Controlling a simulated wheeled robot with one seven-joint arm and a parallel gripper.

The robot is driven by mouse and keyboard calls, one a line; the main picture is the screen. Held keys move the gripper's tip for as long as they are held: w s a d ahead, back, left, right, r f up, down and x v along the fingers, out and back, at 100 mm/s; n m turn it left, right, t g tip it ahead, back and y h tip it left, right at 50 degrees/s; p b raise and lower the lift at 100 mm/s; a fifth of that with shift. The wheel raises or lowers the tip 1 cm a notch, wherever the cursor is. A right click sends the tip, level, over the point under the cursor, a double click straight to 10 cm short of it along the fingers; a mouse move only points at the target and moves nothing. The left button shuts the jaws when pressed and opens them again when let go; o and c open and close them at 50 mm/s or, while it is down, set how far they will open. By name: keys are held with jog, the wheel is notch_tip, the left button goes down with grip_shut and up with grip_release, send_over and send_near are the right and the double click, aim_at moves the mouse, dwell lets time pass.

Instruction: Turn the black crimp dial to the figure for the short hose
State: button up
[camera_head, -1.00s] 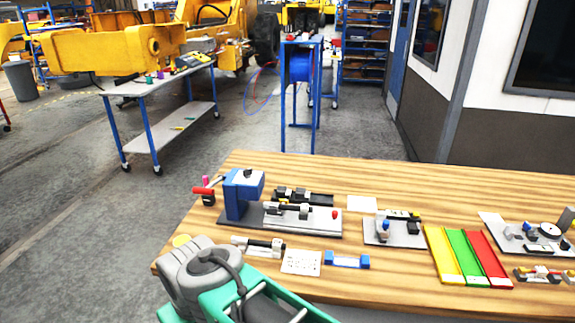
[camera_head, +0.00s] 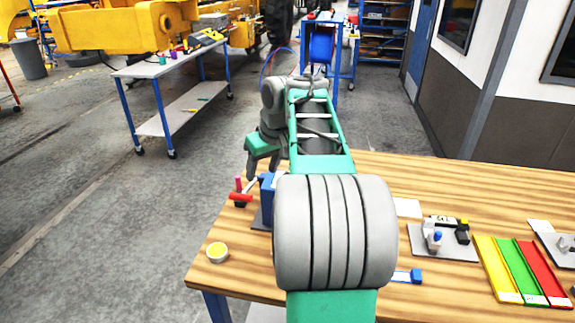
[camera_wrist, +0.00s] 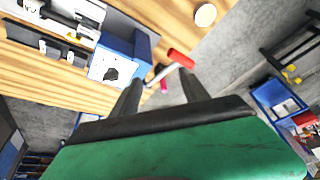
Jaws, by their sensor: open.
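The black crimp dial (camera_wrist: 112,73) sits on a pale face of the blue crimp press (camera_wrist: 138,58) in the wrist view; its marks are too small to read. In the head view the press (camera_head: 267,196) is mostly behind my arm and the dial is hidden. My gripper (camera_wrist: 160,88) is open and empty, its fingers apart, to the right of the dial in the wrist view. In the head view my gripper (camera_head: 262,172) hangs above the press end of the bench. Black hose pieces (camera_wrist: 55,47) lie beside the press; I cannot tell which is short.
A red-handled lever (camera_wrist: 180,58) sticks out from the press near my fingers; it also shows in the head view (camera_head: 240,197). Yellow, green and red trays (camera_head: 520,270) lie at the right. My arm covers the bench's middle-left.

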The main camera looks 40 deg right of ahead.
jog(key=s+d, duration=0.2)
jog(key=d, duration=0.8)
jog(key=shift+h, duration=0.3)
jog(key=x, duration=0.7)
jog(key=shift+w+r, duration=0.2)
jog(key=shift+w, duration=0.1)
jog(key=shift+a, duration=0.1)
jog(key=shift+c, duration=0.3)
grip_shut()
